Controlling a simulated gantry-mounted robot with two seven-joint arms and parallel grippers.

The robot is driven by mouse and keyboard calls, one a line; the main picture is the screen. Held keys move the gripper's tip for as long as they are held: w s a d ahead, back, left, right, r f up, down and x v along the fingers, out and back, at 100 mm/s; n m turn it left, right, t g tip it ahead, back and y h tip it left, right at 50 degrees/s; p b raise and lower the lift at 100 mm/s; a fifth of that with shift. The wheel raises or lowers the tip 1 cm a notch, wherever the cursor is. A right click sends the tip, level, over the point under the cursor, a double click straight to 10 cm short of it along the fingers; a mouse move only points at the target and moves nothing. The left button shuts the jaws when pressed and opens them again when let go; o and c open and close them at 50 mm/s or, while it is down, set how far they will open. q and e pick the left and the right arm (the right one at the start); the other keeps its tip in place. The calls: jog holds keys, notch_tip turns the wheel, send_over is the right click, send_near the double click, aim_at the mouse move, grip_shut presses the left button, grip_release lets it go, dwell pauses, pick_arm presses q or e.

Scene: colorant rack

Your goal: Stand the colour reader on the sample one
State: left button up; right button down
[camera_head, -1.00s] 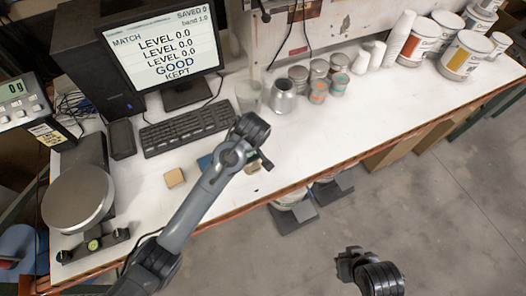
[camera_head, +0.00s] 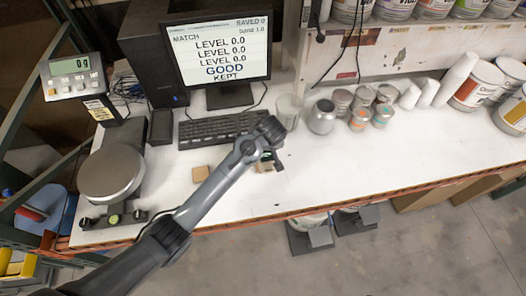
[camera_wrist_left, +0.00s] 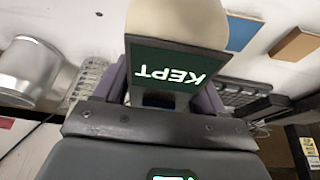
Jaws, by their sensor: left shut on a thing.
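My left gripper (camera_head: 274,160) is low over the bench in front of the keyboard. In the left wrist view it (camera_wrist_left: 162,98) is shut on the colour reader (camera_wrist_left: 170,68), which has a dark green screen reading KEPT and a pale rounded body. In the head view the arm mostly hides the reader. A tan block (camera_head: 200,173) lies on the bench left of the gripper; it also shows in the wrist view (camera_wrist_left: 296,44), with a blue piece (camera_wrist_left: 240,30) beside it. I cannot tell which piece is sample one, or whether the reader touches anything below. My right gripper is out of view.
A monitor (camera_head: 220,55) reading GOOD and KEPT stands behind a keyboard (camera_head: 218,130). A scale (camera_head: 110,172) is at left. A clear cup (camera_head: 289,110), a metal can (camera_head: 321,117) and several small jars stand behind the gripper. The bench front right is clear.

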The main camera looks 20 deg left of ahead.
pick_arm(q)
jog(key=shift+w+a+f, duration=0.2)
jog(key=shift+a+f, duration=0.15)
jog(key=shift+a, duration=0.1)
jog(key=shift+f, duration=1.85)
jog(key=shift+f, duration=0.1)
jog(key=o, duration=1.7)
jog(key=shift+f, duration=0.1)
jog(key=shift+o, duration=0.2)
